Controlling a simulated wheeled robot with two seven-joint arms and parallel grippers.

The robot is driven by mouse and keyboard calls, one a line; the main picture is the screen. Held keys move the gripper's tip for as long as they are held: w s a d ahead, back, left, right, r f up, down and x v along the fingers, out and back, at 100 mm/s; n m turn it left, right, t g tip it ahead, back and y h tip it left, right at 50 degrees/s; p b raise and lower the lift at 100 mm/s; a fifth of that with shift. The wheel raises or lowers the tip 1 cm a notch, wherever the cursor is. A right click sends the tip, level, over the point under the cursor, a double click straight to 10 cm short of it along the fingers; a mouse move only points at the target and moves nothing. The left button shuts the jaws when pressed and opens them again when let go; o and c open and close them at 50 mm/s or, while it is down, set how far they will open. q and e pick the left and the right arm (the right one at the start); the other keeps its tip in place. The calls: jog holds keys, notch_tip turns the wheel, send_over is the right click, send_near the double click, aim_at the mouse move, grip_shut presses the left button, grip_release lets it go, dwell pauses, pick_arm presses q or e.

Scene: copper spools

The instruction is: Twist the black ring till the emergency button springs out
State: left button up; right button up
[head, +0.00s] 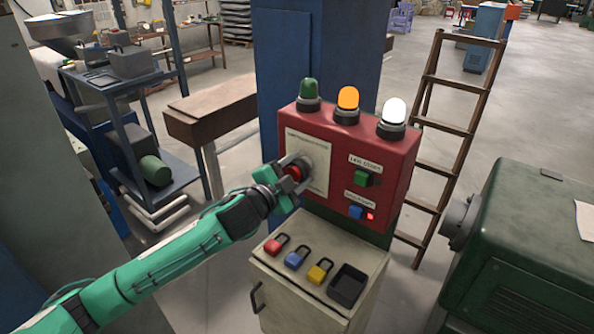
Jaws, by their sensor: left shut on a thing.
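The red control box (342,125) stands in the middle of the head view, with a pale panel (312,150) on its left face. The red emergency button (293,173) shows at this panel, partly covered by my gripper. My left gripper (288,176) reaches in from the left and is shut at the button, with its fingers on either side of it. The black ring is mostly hidden behind the fingers, so its turn cannot be told. Whether the button is in or out cannot be told. My right gripper is not in view.
Green, orange and white lamps (348,100) top the box. A green switch (362,178), a blue button (356,212) and a small lit red light (370,217) are on its front. Padlocks (297,256) and a black tray (347,286) lie on the cabinet below. A ladder (455,120) leans behind right.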

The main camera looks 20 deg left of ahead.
pick_arm(q)
jog(key=o, duration=1)
jog(key=shift+c, duration=0.2)
jog(key=b+v, duration=0.1)
jog(key=v, duration=1.3)
jog(key=shift+w, duration=0.1)
